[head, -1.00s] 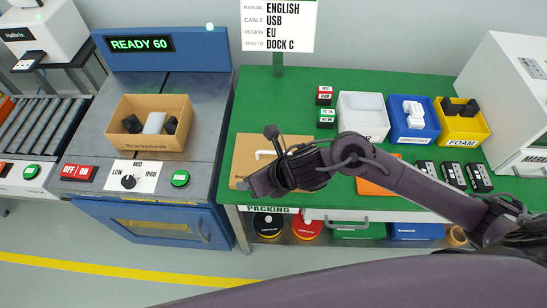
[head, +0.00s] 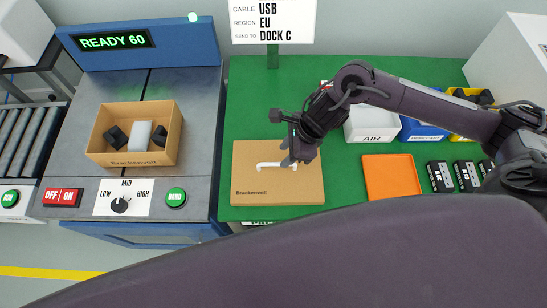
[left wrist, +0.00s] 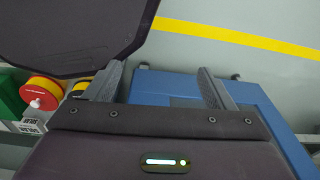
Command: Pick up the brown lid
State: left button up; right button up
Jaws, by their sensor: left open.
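The brown lid (head: 277,199) is a flat square with a white handle and "Brackenvolt" printed near its lower left corner. It lies on the green table in the head view. My right gripper (head: 288,159) is over the right end of the white handle (head: 268,165), pointing down. Its fingers are small and dark, and I cannot tell whether they are apart or touch the handle. My left gripper (left wrist: 162,85) is open and empty in the left wrist view, its two fingers wide apart above the floor and a blue cabinet.
An open brown box (head: 102,158) with dark and light items stands on the grey machine (head: 200,130) at left. An orange tray (head: 391,178) lies right of the lid. White, blue and yellow bins stand behind my right arm. Black labelled blocks (head: 440,177) lie at right.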

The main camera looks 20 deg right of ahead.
aim_at(278, 163)
jog(key=p+x, duration=0.1)
jog(key=x, duration=0.1)
jog(key=p+x, duration=0.1)
jog(key=shift+s+a+f, duration=0.3)
jog(key=shift+s+f, duration=0.05)
jog(key=x, duration=0.2)
jog(key=shift+w+f, duration=0.15)
jog(key=shift+f, duration=0.15)
jog(key=shift+a+f, duration=0.1)
jog(key=shift+f, duration=0.15)
grip_shut()
pick_arm(q)
jog(key=s+r, duration=0.2)
jog(key=shift+s+r, duration=0.1)
jog(key=shift+s, duration=0.25)
